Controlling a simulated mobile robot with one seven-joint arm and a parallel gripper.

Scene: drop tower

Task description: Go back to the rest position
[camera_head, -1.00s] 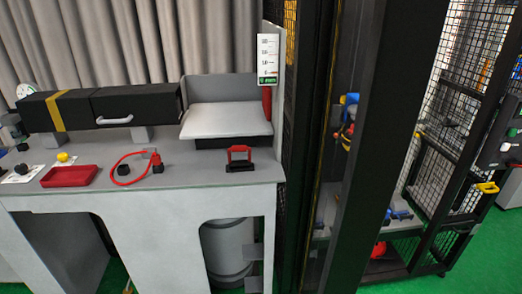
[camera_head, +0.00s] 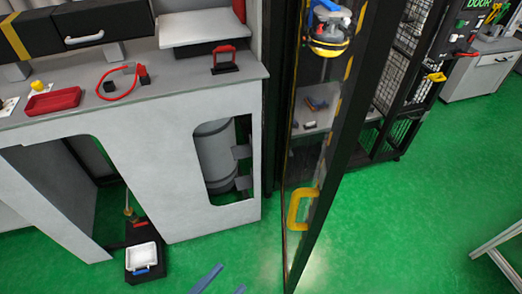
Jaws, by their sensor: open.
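My gripper and arm do not show in the camera view, so the arm's pose cannot be seen. The task names no object. A grey bench (camera_head: 150,155) stands at the left. To its right is the dark-framed tower with a clear door panel (camera_head: 310,150), which has a yellow handle (camera_head: 300,208) low on it. Blue and yellow gear (camera_head: 328,30) shows through the clear panel near the top.
The bench holds a red tray (camera_head: 53,101), a red cable (camera_head: 115,85) and a red-handled block (camera_head: 224,60). A black pedal unit (camera_head: 145,262) with a white top sits on the floor. Blue strips (camera_head: 207,278) lie at the bottom.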

